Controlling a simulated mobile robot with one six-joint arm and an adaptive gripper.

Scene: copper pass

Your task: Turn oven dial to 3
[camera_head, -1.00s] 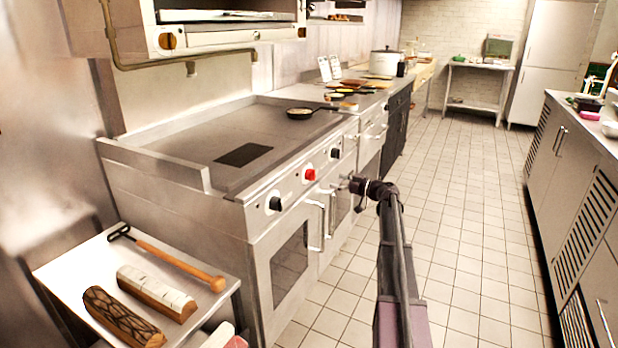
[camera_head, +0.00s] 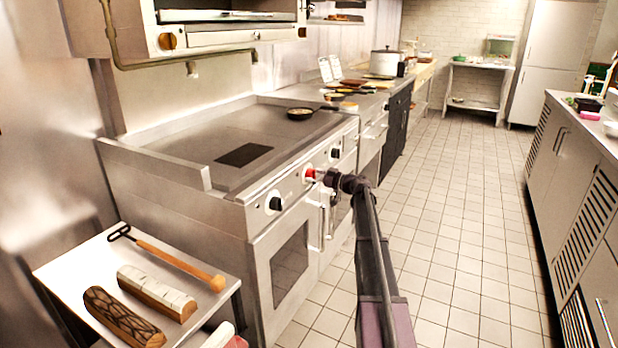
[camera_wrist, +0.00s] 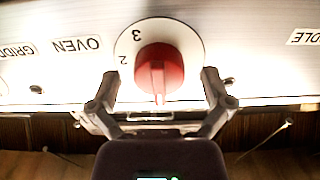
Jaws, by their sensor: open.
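The oven dial is a red knob (camera_wrist: 160,72) on a white round plate (camera_wrist: 137,38) with the numbers 2 and 3 showing. The plate appears upside down in the wrist view, beside the label OVEN (camera_wrist: 76,45). In the head view the red dial (camera_head: 309,174) is on the stove's front panel, between two black knobs. My gripper (camera_wrist: 159,82) is open, with one finger on either side of the red knob. I cannot tell whether the fingers touch it. In the head view my gripper (camera_head: 322,176) is right at the dial.
Black knobs sit on the same panel, at left (camera_head: 275,203) and right (camera_head: 336,153). Oven door handles stick out below. A side table (camera_head: 62,258) with logs and a wooden-handled tool is at front left. The tiled aisle (camera_head: 450,230) is clear.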

